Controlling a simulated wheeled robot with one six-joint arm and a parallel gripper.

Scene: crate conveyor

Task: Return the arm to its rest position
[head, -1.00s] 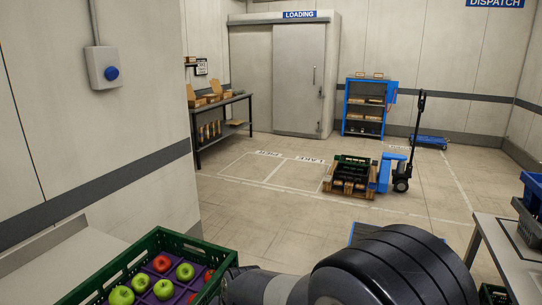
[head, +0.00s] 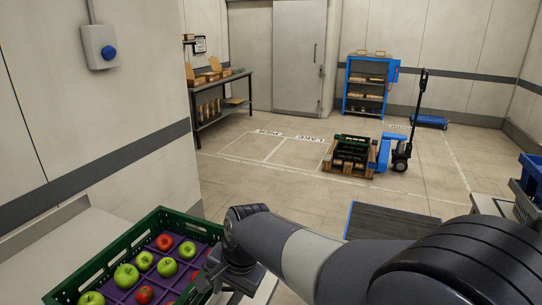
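My arm reaches from the lower right toward the left, with dark joints and a light grey link. My gripper (head: 222,292) is at the bottom centre-left, at the right side of a green crate (head: 118,247). Only part of it shows at the picture's bottom edge, so whether its fingers are apart or together is unclear. The crate holds green apples (head: 126,275) and red apples (head: 164,241) on a purple divider. The gripper hides the crate's near right part.
A white wall with a blue button box (head: 101,47) stands at left. A pallet jack (head: 388,151) with a loaded pallet is on the floor ahead. A workbench (head: 222,99) and a blue cabinet (head: 367,86) stand behind. A dark mat (head: 390,222) lies right of centre.

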